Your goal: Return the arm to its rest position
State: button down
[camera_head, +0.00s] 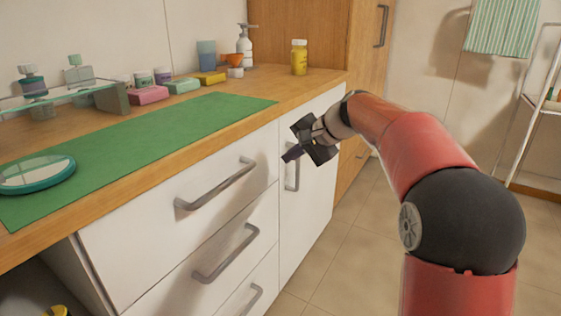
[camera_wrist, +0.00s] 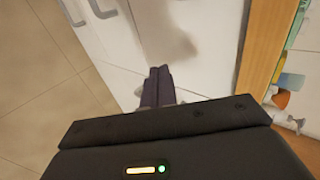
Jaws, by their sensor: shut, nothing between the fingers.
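My gripper (camera_head: 291,154) is at the end of my red and black arm, in front of the white cabinet front and below the countertop edge. In the head view it overlaps the upper part of a vertical door handle (camera_head: 292,176); I cannot tell how far in front of it the gripper is. In the wrist view the two dark fingers of my gripper (camera_wrist: 160,72) are together with nothing between them. They point toward the white cabinet face, which carries a shadow.
The wooden counter (camera_head: 225,102) holds a green mat (camera_head: 130,145), a round mirror (camera_head: 36,174), small boxes and bottles, and a yellow bottle (camera_head: 299,57). Drawer handles (camera_head: 217,187) stick out from the cabinet. A metal rack (camera_head: 528,120) stands at the right. The tiled floor between is clear.

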jog(key=v, duration=0.5)
jog(key=s+d+f+n+h, duration=0.1)
jog(key=s+d+h, duration=0.1)
jog(key=s, duration=0.7)
jog(key=s+d+f+n+h, duration=0.1)
jog(key=s+d+f+h, duration=0.15)
jog(key=s, duration=0.55)
jog(key=s+d+f+n+h, duration=0.2)
jog(key=s+f, duration=0.3)
jog(key=s, duration=0.3)
jog(key=s+d+f+n+h, duration=0.1)
jog(key=s+d+f, duration=0.3)
jog(key=s, duration=0.5)
jog(key=shift+d+f+n+t+h, duration=0.2)
jog(key=shift+f+n+t+h, duration=0.2)
jog(key=shift+f+n, duration=0.15)
